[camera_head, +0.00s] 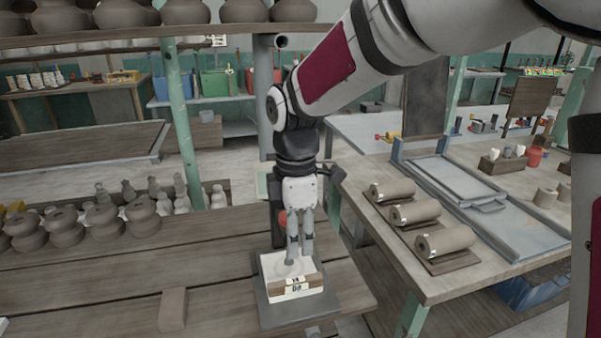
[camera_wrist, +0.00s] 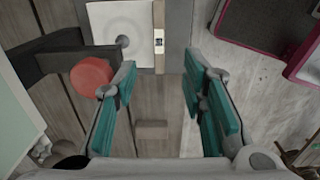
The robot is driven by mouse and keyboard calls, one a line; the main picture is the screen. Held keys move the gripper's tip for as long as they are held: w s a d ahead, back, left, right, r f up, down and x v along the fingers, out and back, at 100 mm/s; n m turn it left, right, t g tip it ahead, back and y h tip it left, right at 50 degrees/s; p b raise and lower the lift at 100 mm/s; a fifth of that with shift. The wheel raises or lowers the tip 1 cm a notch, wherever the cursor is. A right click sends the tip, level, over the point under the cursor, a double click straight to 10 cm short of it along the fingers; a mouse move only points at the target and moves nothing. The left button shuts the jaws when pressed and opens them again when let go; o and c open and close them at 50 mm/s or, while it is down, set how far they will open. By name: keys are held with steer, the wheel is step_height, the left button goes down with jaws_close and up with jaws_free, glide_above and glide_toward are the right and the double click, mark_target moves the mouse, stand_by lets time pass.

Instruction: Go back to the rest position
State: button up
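My gripper (camera_head: 299,252) points down over the front end of the wooden bench, in front of or just above a white-topped box with a label (camera_head: 292,279). In the wrist view my gripper (camera_wrist: 160,72) has its two teal-padded fingers spread wide apart, with nothing between them. Bench planks and a small brown block (camera_wrist: 151,130) show through the gap. The white top (camera_wrist: 105,25) with a grey knob lies beyond the fingertips in that view. I cannot tell how far the fingertips are above the box.
The box stands on a dark board (camera_head: 315,308). A brown block (camera_head: 173,309) lies to its left. A red round thing (camera_wrist: 92,75) is close left of my fingers. Dark pots (camera_head: 64,228) stand at left; rolled clay (camera_head: 446,241) lies on the right table (camera_head: 440,285). A shelf post (camera_head: 181,125) rises at left.

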steer(key=s+d+r+m+t+p, duration=0.2)
steer(key=s+d+r+m+p, duration=0.1)
steer(key=s+d+r+m, duration=0.85)
steer(key=s+d+r+m+t+p, duration=0.1)
steer(key=s+d+m, duration=0.3)
steer(key=s, duration=0.3)
steer(key=s+d+r+m+t+p, duration=0.1)
steer(key=s+d+m+p, duration=0.1)
steer(key=s+d+m, duration=0.3)
steer(key=shift+s+d+r, duration=0.15)
steer(key=shift+s+d, duration=0.05)
steer(key=shift+s, duration=0.65)
